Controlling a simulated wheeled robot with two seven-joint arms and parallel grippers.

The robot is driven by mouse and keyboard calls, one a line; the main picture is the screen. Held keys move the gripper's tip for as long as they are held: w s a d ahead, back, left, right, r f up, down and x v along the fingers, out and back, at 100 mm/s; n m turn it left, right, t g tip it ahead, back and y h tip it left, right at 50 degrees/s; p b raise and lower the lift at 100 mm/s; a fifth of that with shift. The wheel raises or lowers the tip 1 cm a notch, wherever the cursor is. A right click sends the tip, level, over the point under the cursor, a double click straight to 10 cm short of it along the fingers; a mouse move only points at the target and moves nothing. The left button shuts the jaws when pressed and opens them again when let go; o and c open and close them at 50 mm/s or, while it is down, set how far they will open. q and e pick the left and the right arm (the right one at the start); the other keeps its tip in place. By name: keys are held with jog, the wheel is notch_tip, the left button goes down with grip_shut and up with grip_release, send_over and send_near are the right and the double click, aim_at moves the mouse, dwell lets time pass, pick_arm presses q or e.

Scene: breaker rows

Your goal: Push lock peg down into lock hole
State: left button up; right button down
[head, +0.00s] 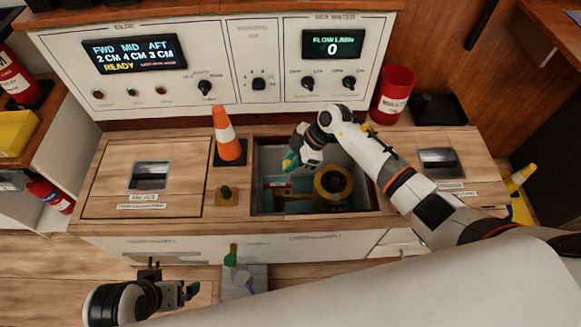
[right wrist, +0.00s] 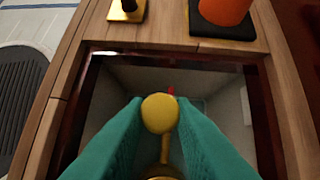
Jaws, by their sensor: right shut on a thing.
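A small dark knob, perhaps the lock peg (head: 226,191), stands upright on a brass plate (head: 233,201) beside the open hatch; it also shows at the top of the right wrist view (right wrist: 128,6). I cannot make out a lock hole there. My right gripper (head: 291,161) reaches into the open compartment. In the right wrist view its teal fingers are shut on a round yellow knob (right wrist: 159,113), with a yellow stem below it. My left gripper (head: 192,290) is low at the left, away from the plate; its finger gap is unclear.
The open compartment (head: 262,214) holds a yellow round fitting (head: 333,182) and red and teal parts. An orange cone (head: 227,136) stands behind the brass plate. A red canister (head: 392,93) stands at the back right. A closed lid (head: 105,185) lies to the left.

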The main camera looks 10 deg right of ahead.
pick_arm(q)
jog(key=shift+s+r, duration=0.15)
jog(key=shift+r, duration=0.15)
pick_arm(e)
jog(key=shift+a+f+m+t, duration=0.1)
jog(key=shift+f+m+t, duration=0.2)
jog(key=shift+f+m, duration=0.2)
pick_arm(q)
jog(key=shift+f, duration=0.1)
pick_arm(e)
jog(key=shift+r+p, duration=0.15)
jog(key=shift+p, duration=0.3)
notch_tip(320, 180, down, 3)
jog(key=shift+f+b, duration=0.1)
jog(key=shift+b, duration=0.85)
pick_arm(q)
jog(key=shift+w+d+f+t+b, duration=0.15)
jog(key=shift+w+f+t+b, duration=0.1)
jog(key=shift+w, duration=0.2)
jog(key=shift+w+d+f+t+b, duration=0.1)
jog(key=shift+w+t+b, duration=0.15)
jog(key=shift+w, duration=0.25)
jog(key=shift+w+d+f+t+b, duration=0.2)
jog(key=shift+w+t, duration=0.1)
jog(key=shift+w, duration=0.15)
pick_arm(e)
jog(key=shift+f, duration=1.4)
